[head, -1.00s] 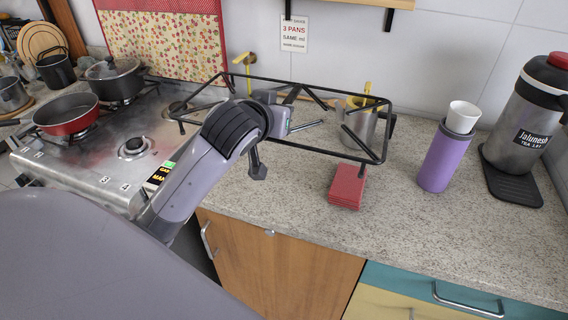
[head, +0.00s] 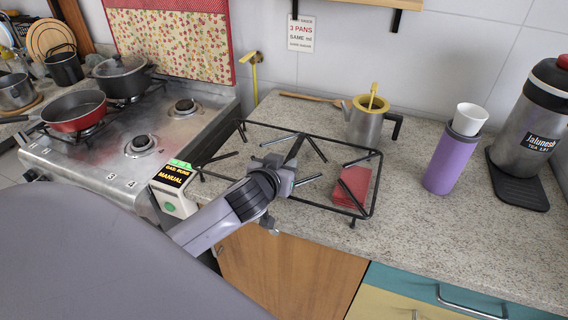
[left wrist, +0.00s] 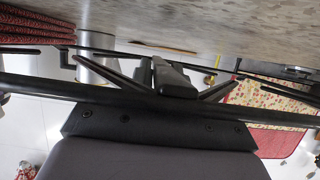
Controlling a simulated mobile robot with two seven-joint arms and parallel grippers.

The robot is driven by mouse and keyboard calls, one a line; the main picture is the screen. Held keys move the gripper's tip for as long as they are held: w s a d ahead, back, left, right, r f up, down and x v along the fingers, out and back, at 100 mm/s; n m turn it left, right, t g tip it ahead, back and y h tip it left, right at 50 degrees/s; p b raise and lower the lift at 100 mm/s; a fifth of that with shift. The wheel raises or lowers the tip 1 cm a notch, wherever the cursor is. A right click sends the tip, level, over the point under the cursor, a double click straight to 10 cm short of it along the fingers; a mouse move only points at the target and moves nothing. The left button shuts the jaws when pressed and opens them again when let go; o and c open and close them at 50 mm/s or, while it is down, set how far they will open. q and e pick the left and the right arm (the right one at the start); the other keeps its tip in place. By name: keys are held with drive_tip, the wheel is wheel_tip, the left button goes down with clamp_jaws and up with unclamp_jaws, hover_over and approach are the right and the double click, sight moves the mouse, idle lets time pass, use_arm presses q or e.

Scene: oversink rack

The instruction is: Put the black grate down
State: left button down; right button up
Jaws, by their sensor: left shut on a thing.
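The black grate (head: 376,185) is a wire frame with several inward prongs. In the head view it is low over the counter, right of the stove, roughly level. My left gripper (head: 284,172) is shut on its near side by the counter's front edge. In the left wrist view the grate's bar (left wrist: 60,90) crosses the gripper's fingers (left wrist: 172,78). I cannot tell whether its feet touch the counter. My right gripper is not in view.
Red folded cloths (head: 352,186) show through the grate's right end. A metal pot (head: 362,126) with a yellow lid stands behind it. A purple bottle (head: 450,160) and a flask (head: 525,125) stand right. The stove (head: 120,170) holds pans; two burners show bare.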

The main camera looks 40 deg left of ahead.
use_arm(q)
drive_tip(key=shift+r, duration=0.1)
drive_tip(key=c, duration=1)
unclamp_jaws()
drive_tip(key=shift+f, duration=0.2)
drive_tip(key=shift+o, duration=0.2)
drive_tip(key=shift+r, duration=0.1)
